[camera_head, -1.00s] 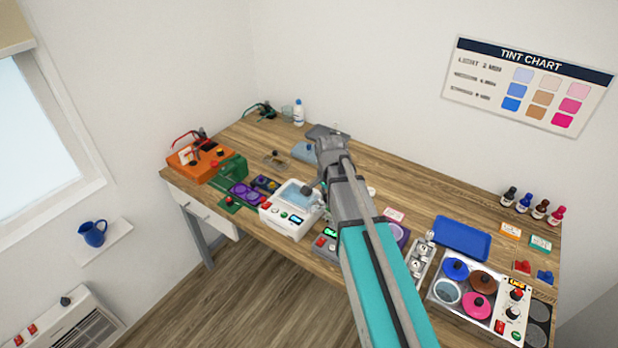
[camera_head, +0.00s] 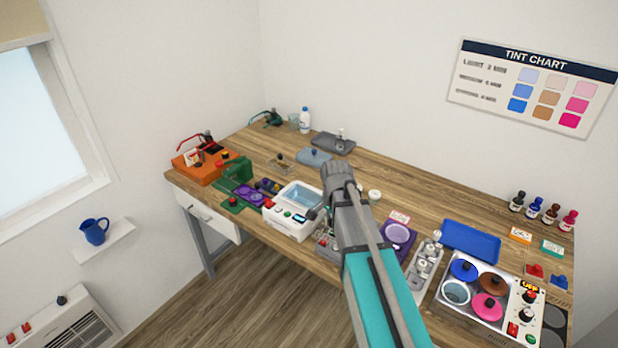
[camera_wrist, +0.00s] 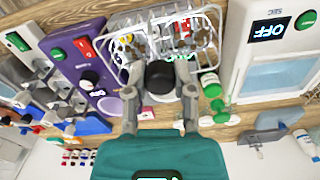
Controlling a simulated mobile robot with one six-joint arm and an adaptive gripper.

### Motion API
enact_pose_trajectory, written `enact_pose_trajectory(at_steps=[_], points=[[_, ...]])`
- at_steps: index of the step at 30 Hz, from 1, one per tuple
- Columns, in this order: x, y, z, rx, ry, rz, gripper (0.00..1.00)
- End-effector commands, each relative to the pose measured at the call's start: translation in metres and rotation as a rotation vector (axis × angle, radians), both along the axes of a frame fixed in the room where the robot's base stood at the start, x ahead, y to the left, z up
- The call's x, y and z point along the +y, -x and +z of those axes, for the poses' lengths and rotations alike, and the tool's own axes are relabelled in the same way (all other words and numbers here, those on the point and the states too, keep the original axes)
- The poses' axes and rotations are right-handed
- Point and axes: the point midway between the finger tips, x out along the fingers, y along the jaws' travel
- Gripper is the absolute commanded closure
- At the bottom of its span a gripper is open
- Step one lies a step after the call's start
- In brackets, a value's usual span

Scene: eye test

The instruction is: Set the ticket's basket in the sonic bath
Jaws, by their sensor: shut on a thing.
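My gripper (camera_wrist: 160,74) is shut on the black knob (camera_wrist: 160,82) of a wire basket (camera_wrist: 150,42) in the wrist view. Small items, some green and red, show through the wires. The sonic bath (camera_wrist: 243,82) is the white box to the right of the basket, with a display reading OFF. In the head view the bath (camera_head: 283,223) stands at the table's front, its blue basin uncovered. The basket appears beside the bath, not in it; its height cannot be told. In the head view my arm hides most of the basket and gripper. I cannot make out a ticket's text.
A blue-grey lid (camera_head: 314,157) and a grey tray (camera_head: 333,143) lie behind the bath. A purple device (camera_wrist: 88,68) is left of the basket in the wrist view. A blue tray (camera_head: 470,240) and a pot warmer (camera_head: 465,311) stand at the right.

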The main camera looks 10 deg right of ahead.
Motion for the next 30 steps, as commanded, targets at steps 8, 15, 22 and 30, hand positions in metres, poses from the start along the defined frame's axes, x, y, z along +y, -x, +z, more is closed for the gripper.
enact_pose_trajectory(at_steps=[8, 15, 22, 30], points=[[-0.005, 0.000, -0.026, 0.000, 0.000, -0.008, 1.00], [-0.007, 0.000, -0.027, 0.000, 0.000, -0.012, 1.00], [-0.007, 0.000, -0.027, 0.000, 0.000, -0.012, 1.00], [-0.007, 0.000, -0.027, 0.000, 0.000, -0.011, 1.00]])
